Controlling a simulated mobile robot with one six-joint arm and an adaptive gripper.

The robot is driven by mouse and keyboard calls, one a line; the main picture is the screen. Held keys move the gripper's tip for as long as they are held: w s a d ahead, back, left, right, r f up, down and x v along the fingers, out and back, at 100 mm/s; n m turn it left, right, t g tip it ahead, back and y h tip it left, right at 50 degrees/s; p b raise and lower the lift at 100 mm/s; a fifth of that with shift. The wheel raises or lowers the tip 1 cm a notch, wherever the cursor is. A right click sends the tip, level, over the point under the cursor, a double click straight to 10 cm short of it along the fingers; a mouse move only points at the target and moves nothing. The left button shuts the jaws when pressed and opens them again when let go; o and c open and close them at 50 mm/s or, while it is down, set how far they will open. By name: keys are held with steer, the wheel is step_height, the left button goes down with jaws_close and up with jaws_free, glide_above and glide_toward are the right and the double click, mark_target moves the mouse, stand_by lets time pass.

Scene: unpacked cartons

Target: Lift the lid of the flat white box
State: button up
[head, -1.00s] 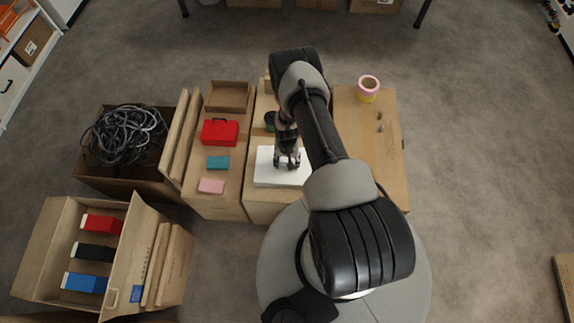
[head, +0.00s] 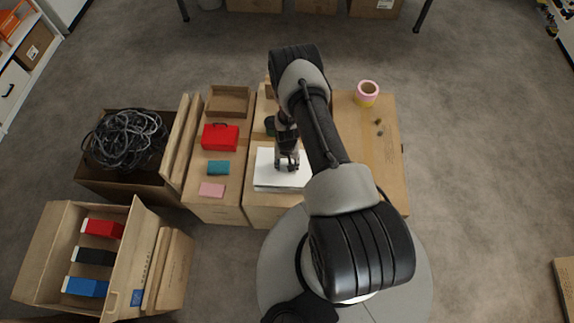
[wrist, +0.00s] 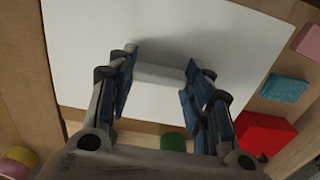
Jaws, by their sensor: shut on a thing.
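The flat white box (head: 280,189) sits on a cardboard carton in front of my base. Its white lid (head: 264,168) appears slightly raised, with a thin darker band showing along the near edge in the head view. The lid fills much of the wrist view (wrist: 215,40). A white bar-like handle (wrist: 165,74) runs across the lid between my fingers. My gripper (head: 288,166) is shut on this handle, one finger at each end, as the wrist view shows (wrist: 160,78). The inside of the box is hidden.
A red case (head: 220,137), a teal block (head: 218,168) and a pink block (head: 211,190) lie on the carton to the left. A dark green thing (wrist: 172,141) is near the box.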

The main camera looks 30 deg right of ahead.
mark_target(287, 164)
step_height(287, 164, up, 18)
steer(key=p, duration=0.4)
steer(key=shift+f, duration=0.2)
